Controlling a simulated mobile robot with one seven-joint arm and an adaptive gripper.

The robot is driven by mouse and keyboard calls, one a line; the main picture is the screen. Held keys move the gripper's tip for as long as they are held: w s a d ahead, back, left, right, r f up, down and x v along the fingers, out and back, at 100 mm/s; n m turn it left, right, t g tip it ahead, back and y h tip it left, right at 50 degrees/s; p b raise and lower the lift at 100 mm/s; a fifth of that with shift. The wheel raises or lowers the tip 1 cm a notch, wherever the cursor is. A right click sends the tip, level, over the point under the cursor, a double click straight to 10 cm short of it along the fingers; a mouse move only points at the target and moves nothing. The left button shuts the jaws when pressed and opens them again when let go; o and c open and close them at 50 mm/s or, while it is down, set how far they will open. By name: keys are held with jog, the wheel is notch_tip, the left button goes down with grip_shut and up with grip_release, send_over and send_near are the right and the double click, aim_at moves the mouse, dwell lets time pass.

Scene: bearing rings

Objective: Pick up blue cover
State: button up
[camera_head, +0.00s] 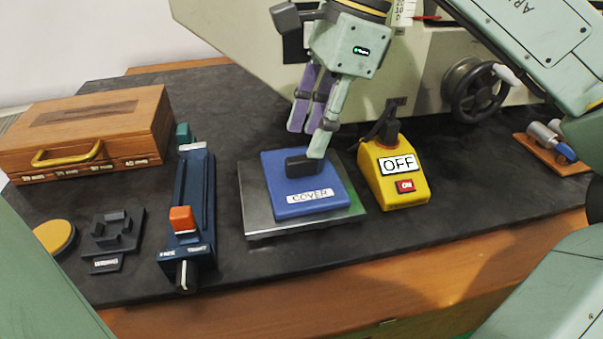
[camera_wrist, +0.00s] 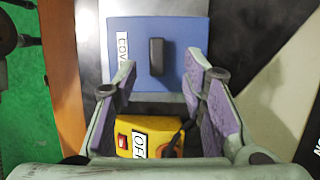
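The blue cover (camera_head: 285,190) is a flat square plate with a dark raised handle (camera_head: 303,163) and a "COVER" label. It lies on a grey metal plate (camera_head: 257,215) on the dark bench mat. In the wrist view the blue cover (camera_wrist: 185,55) lies beyond the fingers, with its handle (camera_wrist: 157,57) between their lines. My gripper (camera_head: 312,145) is above the back part of the cover; it also shows in the wrist view (camera_wrist: 162,75). Its purple-padded fingers are apart with nothing between them. One fingertip overlaps the handle in the head view; I cannot tell whether they touch.
A yellow switch box (camera_head: 400,185) marked OFF stands just right of the cover. A dark blue clamp with an orange block (camera_head: 181,219) stands to the left. A wooden case (camera_head: 90,130) is at far left. A machine with a handwheel (camera_head: 475,90) stands behind.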

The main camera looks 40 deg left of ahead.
aim_at(303, 158)
jog(key=x, duration=0.4)
jog(key=shift+s+d, duration=0.15)
jog(key=shift+c, duration=0.4)
grip_shut()
